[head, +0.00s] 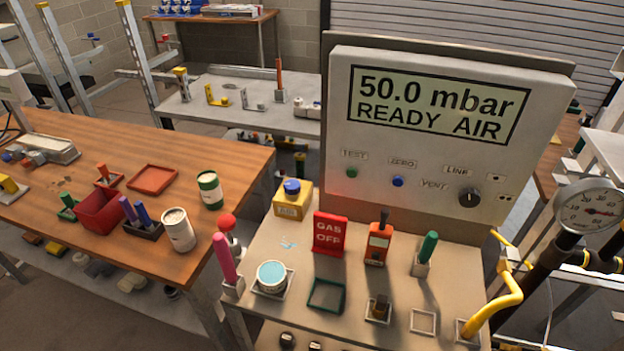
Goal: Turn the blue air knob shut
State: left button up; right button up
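A blue round knob (292,187) sits on top of a yellow box (292,204) at the back left of the bench, beside the test panel. I cannot tell from its shape whether it is open or shut. The grey test panel (440,140) has a display (438,104) reading "50.0 mbar READY AIR". Below it are a green TEST button (352,173), a small blue ZERO button (398,182) and a black rotary knob (469,197) near the words VENT and LINE. Neither of my grippers shows in the head view.
A red GAS OFF sign (329,234), an orange handheld device (378,243) and a pot with a pale blue top (272,277) stand on the bench. A pressure gauge (590,207) and yellow pipe (497,300) are at right. A wooden table (80,140) stands left.

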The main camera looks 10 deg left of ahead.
aim_at(291, 186)
jog(key=k+j+z, duration=0.3)
jog(key=j, duration=0.3)
jog(key=k+j+z, duration=0.25)
jog(key=j, duration=0.25)
jog(key=k+j+z, duration=0.3)
jog(key=k+j, duration=0.1)
jog(key=j, duration=0.1)
